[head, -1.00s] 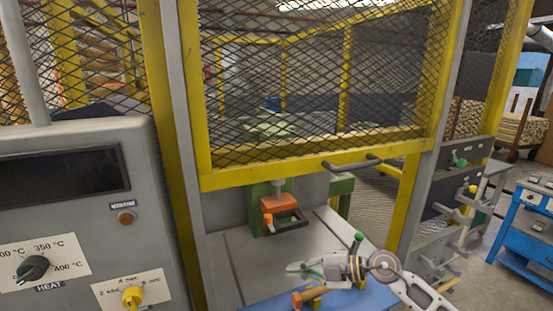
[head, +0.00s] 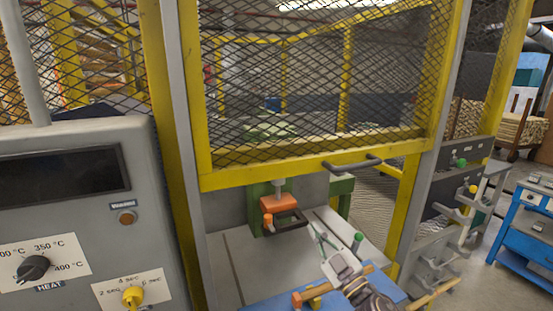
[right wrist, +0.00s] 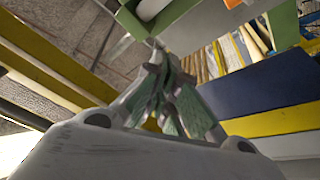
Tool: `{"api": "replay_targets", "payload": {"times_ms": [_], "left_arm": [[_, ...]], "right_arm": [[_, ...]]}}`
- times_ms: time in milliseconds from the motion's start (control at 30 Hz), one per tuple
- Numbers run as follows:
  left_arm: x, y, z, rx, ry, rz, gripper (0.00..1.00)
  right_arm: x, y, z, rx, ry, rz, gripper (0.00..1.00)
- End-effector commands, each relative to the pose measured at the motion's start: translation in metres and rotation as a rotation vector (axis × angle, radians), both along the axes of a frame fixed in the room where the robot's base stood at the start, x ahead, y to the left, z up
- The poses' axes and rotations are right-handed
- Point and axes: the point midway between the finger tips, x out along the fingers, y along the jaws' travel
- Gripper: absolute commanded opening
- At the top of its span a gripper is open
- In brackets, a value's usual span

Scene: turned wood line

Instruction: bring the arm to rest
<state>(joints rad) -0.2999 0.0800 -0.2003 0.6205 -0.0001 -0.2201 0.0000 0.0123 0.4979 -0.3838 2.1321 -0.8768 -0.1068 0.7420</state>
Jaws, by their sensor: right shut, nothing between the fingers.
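My right gripper (head: 318,232) is low in the head view, in front of the fenced machine, with its fingers pointing up and away over the grey bench. Its fingers also show in the right wrist view (right wrist: 165,75), shut together with nothing between them. My left gripper is in neither view. The gripper is to the right of the orange block (head: 279,203) on the green machine, apart from it.
A yellow-framed mesh guard (head: 320,90) with a black handle (head: 352,165) hangs above the bench. A blue surface (head: 265,302) with wooden handles lies below. A grey control panel (head: 80,210) stands left; a blue cart (head: 525,225) stands right.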

Motion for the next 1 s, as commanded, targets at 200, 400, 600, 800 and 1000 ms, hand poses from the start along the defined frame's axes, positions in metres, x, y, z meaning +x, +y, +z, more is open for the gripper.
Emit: {"api": "replay_targets", "payload": {"times_ms": [200,400,600,800,1000], "left_arm": [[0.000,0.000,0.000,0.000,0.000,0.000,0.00],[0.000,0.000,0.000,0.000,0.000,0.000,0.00],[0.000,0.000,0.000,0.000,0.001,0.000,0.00],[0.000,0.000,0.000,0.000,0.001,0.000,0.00],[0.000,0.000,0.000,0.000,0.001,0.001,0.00]], "right_arm": [[0.001,-0.038,-0.024,0.097,0.139,-0.184,0.00],[-0.006,-0.071,-0.059,0.153,0.300,-0.336,0.00],[-0.024,-0.098,-0.103,0.185,0.491,-0.465,0.00],[-0.054,-0.117,-0.150,0.191,0.704,-0.565,0.00],[-0.096,-0.127,-0.196,0.177,0.936,-0.628,0.00]]}}
